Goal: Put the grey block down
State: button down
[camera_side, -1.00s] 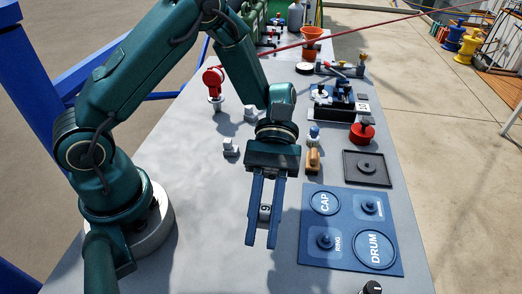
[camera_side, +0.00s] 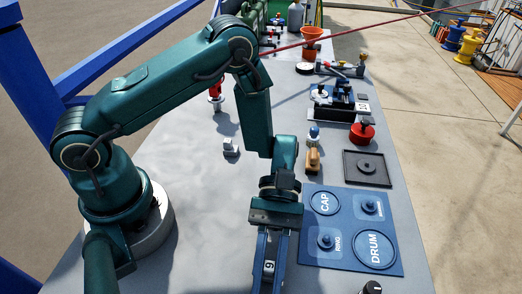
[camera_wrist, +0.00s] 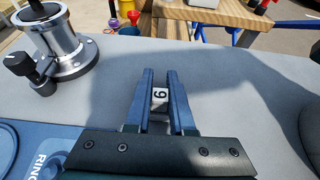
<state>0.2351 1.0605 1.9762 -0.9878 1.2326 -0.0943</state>
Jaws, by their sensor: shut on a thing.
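My gripper (camera_side: 268,268) is shut on a small grey block (camera_side: 268,266) with a white face marked with a dark digit, 6 or 9. In the side view the fingers point toward the bottom edge, left of the blue board, and their tips reach the frame edge. In the wrist view the block (camera_wrist: 160,95) sits between the two blue fingers of my gripper (camera_wrist: 161,80), with grey table top (camera_wrist: 230,85) beyond. I cannot tell how high the block is above the table.
A blue board (camera_side: 312,258) marked CAP, RING and DRUM lies to the right. A black square tray (camera_side: 367,181) and a wooden-handled tool (camera_side: 313,160) lie behind. A silver winch-like fitting (camera_wrist: 62,50) stands at left in the wrist view. The table around the fingers is bare.

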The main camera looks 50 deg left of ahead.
jog(key=c, duration=0.8)
grip_release()
jog(key=shift+f, duration=0.1)
